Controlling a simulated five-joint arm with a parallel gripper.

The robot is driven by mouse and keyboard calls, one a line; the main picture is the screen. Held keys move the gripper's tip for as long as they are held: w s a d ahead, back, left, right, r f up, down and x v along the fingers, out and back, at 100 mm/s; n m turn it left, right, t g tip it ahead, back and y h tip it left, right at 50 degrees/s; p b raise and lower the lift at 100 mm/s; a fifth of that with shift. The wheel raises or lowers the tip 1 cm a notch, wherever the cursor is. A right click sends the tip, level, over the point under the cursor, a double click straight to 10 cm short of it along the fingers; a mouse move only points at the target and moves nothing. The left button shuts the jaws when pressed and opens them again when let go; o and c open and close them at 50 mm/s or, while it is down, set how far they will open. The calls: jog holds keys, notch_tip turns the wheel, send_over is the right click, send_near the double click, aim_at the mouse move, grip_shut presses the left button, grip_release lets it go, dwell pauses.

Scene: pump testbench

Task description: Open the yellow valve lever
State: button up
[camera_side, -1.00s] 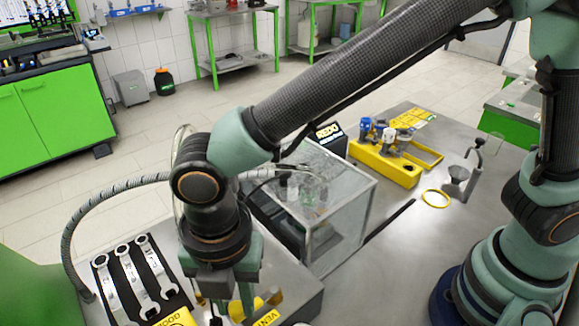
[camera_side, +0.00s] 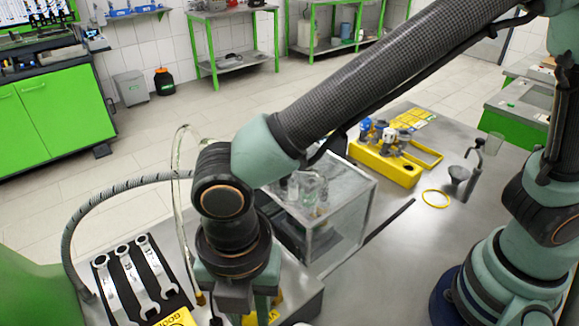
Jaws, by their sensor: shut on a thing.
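My gripper (camera_side: 240,308) points down at the bottom edge of the side view, above the grey bench block, and its fingertips run out of the picture. It is shut on the yellow valve lever (camera_side: 249,320), of which only a small yellow patch shows between and behind the fingers. The rest of the lever and the valve body are hidden by my gripper or cut off. I cannot tell the lever's angle.
A clear tank (camera_side: 340,215) stands close to the right of my wrist. A grey corrugated hose (camera_side: 100,208) arches at the left. Several wrenches (camera_side: 130,275) lie on a black mat at lower left.

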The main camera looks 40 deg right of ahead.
jog(key=shift+s+d+f, duration=0.1)
jog(key=shift+s+d, duration=0.25)
jog(key=shift+s, duration=0.25)
jog(key=shift+s+d, duration=0.6)
jog(key=shift+s, duration=0.05)
